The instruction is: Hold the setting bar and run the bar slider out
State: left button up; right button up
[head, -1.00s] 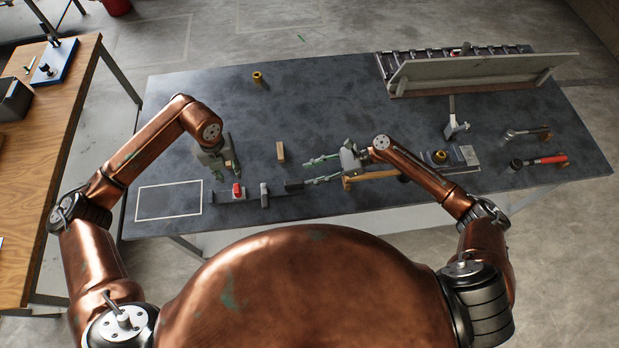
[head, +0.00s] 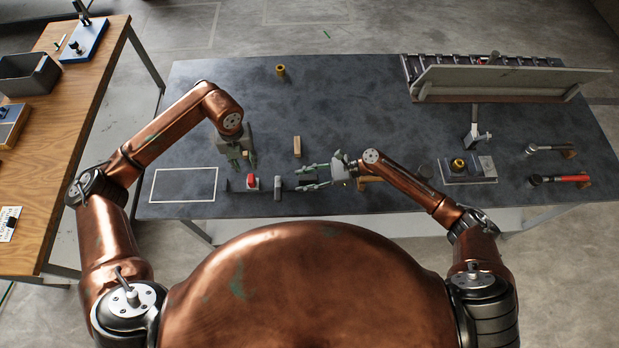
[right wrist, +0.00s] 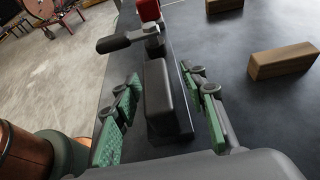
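The setting bar (head: 265,188) lies near the table's front edge as a low dark strip. On it are a slider with a red top (head: 252,181), a grey upright piece (head: 278,187) and a dark end block (head: 311,182). My right gripper (head: 300,178) is open, its green-padded fingers on both sides of the end block. In the right wrist view a dark grey block (right wrist: 165,95) sits between the fingers, with gaps on both sides. My left gripper (head: 243,164) points down just behind and left of the red slider, seemingly open and empty.
A wooden block (head: 297,146) stands behind the bar. A white outlined rectangle (head: 184,170) is left of it. The middle is clear.

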jog(key=shift+c, duration=0.3)
grip_shut()
dwell(0.6)
jog(key=c, duration=0.8)
grip_release()
grip_shut()
